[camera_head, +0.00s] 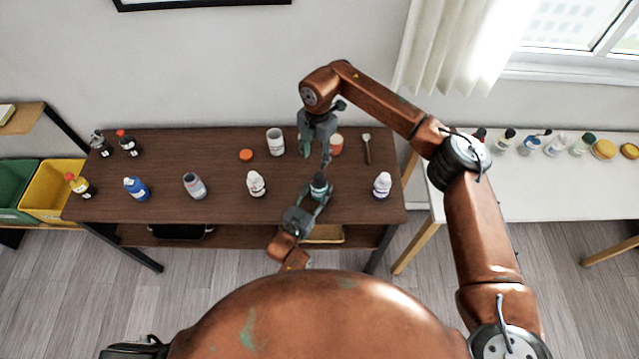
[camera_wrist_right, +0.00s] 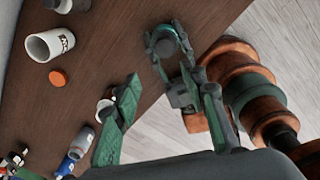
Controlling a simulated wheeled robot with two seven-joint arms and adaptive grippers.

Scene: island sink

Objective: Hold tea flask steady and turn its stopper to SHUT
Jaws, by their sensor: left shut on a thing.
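The tea flask, a dark container with a grey-teal round top (camera_head: 319,184), stands near the front edge of the brown table, right of its middle. It also shows from above in the right wrist view (camera_wrist_right: 165,47). My left gripper (camera_head: 319,194) is shut around the flask from the front, its fingers on both sides of it. My right gripper (camera_head: 316,156) hangs behind the flask, its fingers spread with nothing between them; both fingers show apart in the right wrist view (camera_wrist_right: 172,86). The stopper's marking is too small to read.
On the brown table (camera_head: 225,210), a white jar (camera_head: 275,141), an orange lid (camera_head: 246,155) and an orange-topped jar (camera_head: 336,146) stand behind. White bottles stand left (camera_head: 256,184) and right (camera_head: 382,185) of the flask. A spoon (camera_head: 367,150) lies back right.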

